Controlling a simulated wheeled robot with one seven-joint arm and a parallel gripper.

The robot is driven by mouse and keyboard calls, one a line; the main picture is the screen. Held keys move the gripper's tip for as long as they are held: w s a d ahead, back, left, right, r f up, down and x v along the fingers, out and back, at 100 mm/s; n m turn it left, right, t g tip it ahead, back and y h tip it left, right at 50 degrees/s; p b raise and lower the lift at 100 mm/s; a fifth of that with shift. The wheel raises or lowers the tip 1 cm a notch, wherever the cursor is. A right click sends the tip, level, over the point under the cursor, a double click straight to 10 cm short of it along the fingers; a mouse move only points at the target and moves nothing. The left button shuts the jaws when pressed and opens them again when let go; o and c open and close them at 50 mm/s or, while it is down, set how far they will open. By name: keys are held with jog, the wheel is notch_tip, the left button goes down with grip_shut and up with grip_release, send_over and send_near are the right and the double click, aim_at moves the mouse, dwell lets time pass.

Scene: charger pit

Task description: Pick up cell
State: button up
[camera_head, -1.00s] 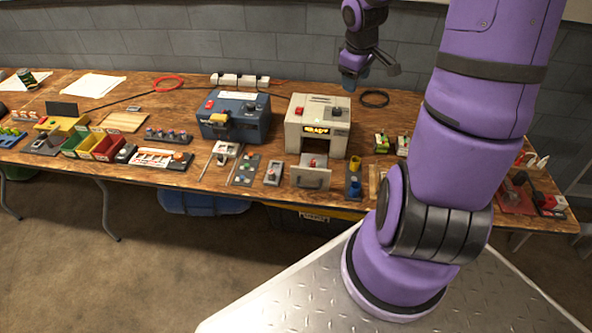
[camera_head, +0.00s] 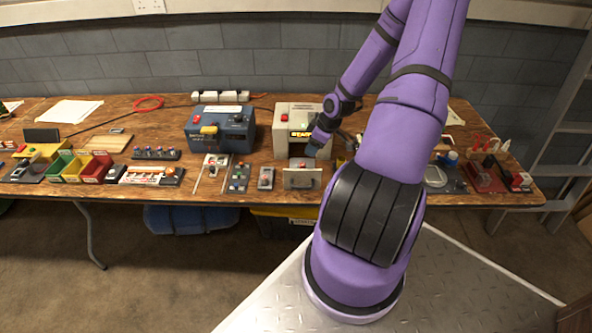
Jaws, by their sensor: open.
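No item can be picked out for certain as the cell at this size. A small dark and reddish item (camera_head: 301,164) shows at the mouth of the beige charger (camera_head: 295,122), just behind the raised front of its pulled-out drawer (camera_head: 302,179); it may be the cell. My gripper (camera_head: 312,150) is open, low in front of the charger and just above the drawer. Its fingertips are small and dark here, and I cannot tell whether they touch anything. My forearm and gripper hide the charger's right side and the bench just right of it.
A blue machine (camera_head: 221,128) stands left of the charger. Small plates with coloured parts (camera_head: 239,177) lie along the front edge. Red and green bins (camera_head: 95,168) are further left. A red stand (camera_head: 484,176) is at the right.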

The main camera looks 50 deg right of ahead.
aim_at(302, 163)
jog(key=x, duration=1)
jog(key=shift+f, duration=0.3)
jog(key=shift+c, duration=0.3)
grip_shut()
